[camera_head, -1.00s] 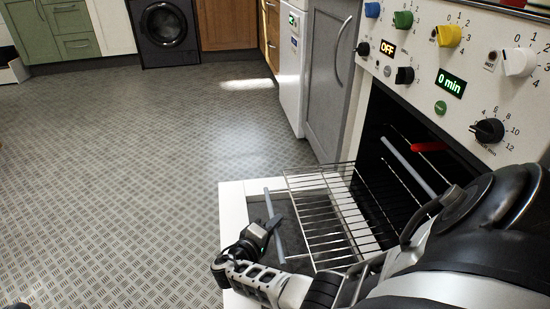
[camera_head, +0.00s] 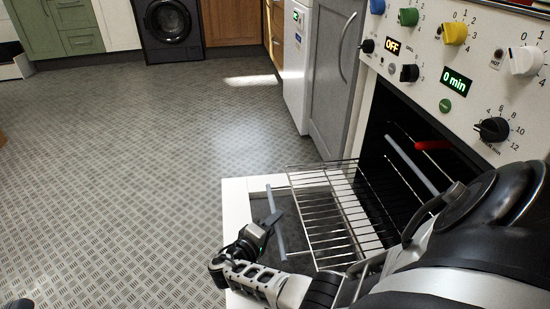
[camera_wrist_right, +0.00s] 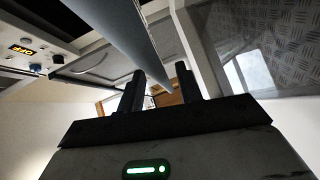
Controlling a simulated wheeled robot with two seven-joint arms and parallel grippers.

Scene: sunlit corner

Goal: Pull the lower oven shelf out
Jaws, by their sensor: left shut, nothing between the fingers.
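The oven (camera_head: 455,110) stands at the right with its door (camera_head: 236,205) folded down. A wire shelf (camera_head: 325,200) sticks out of the oven above the door; its inner part is hidden by my right arm. My right gripper (camera_head: 268,228) is at the front edge of the door, close to a grey bar (camera_head: 275,222), and in front of the shelf. In the right wrist view its fingers (camera_wrist_right: 160,88) are apart, and a grey bar (camera_wrist_right: 132,42) runs toward the gap; I cannot tell whether they touch it. My left gripper (camera_head: 18,304) only just shows at the bottom left corner, shut and empty.
Another grey bar (camera_head: 412,165) and a red piece (camera_head: 432,145) are inside the oven. A grey cabinet (camera_head: 332,80) and a white appliance (camera_head: 297,65) stand beyond the oven. The patterned floor (camera_head: 130,170) to the left is wide and clear.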

